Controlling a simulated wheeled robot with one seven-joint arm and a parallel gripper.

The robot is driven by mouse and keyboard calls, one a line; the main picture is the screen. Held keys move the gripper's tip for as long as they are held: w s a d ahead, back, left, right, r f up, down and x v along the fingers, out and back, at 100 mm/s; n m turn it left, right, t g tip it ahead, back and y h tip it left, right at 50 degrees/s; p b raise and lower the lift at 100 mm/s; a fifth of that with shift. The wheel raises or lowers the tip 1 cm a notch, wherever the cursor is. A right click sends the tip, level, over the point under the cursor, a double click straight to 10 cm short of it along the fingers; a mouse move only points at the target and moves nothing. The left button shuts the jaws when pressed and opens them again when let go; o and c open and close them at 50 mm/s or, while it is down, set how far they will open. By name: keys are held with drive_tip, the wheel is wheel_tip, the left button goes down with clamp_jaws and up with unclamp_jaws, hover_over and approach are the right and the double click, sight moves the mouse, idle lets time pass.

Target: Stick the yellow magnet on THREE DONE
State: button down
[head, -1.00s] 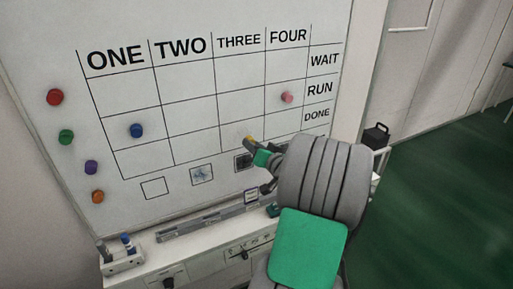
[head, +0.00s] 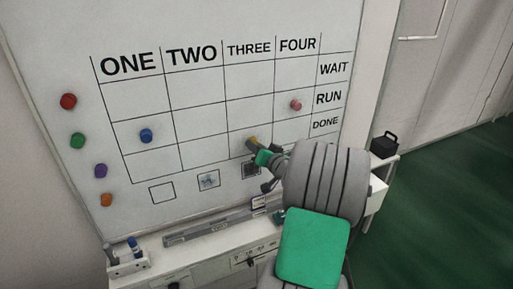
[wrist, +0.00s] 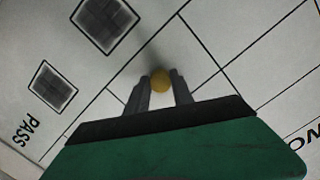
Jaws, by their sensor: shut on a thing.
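The yellow magnet (wrist: 161,81) sits between the two fingertips of my gripper (wrist: 160,86) in the wrist view, and the jaws are shut on it. In the head view the yellow magnet (head: 252,139) shows at the tip of my gripper (head: 257,148), in front of the THREE column at the DONE row of the whiteboard grid (head: 196,88). The magnet is at or very near the board; I cannot tell whether it touches. My arm hides part of the lower grid on the right.
A blue magnet (head: 146,135) is in column ONE, and a pink magnet (head: 295,105) is in FOUR at RUN. Red (head: 68,101), green (head: 78,141), purple (head: 101,171) and orange (head: 106,200) magnets line the left. A ledge (head: 185,252) with markers (head: 133,246) runs below.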

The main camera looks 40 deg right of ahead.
drive_tip(key=shift+r, duration=0.1)
drive_tip(key=c, duration=1)
unclamp_jaws()
